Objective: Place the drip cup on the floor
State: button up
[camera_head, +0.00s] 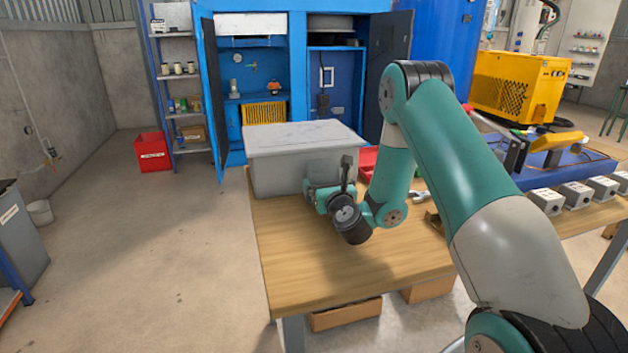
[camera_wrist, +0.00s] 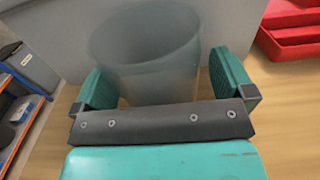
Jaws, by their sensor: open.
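The drip cup (camera_wrist: 148,62) is a grey, slightly see-through round cup with a wide open rim. In the wrist view it stands upright on the wooden table between the two teal fingers of my gripper (camera_wrist: 165,82). The fingers are apart, one on each side of the cup, and I see no clear grip on it. In the head view my gripper (camera_head: 318,194) is low over the table, in front of the grey lidded box (camera_head: 300,150). I cannot make out the cup in that view. The concrete floor (camera_head: 165,265) is open to the left of the table.
The wooden table (camera_head: 310,270) carries the grey box, red trays (camera_wrist: 292,30), a wrench (camera_head: 420,196) and a blue bench unit at right. A red bin (camera_head: 152,152), a shelf rack (camera_head: 180,90) and a white bucket (camera_head: 40,212) stand left on the floor.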

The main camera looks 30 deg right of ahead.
jog(key=shift+w+a+f, duration=0.1)
jog(key=shift+a, duration=0.05)
jog(key=shift+c, duration=0.7)
jog(key=shift+a, duration=0.2)
jog(key=c, duration=0.6)
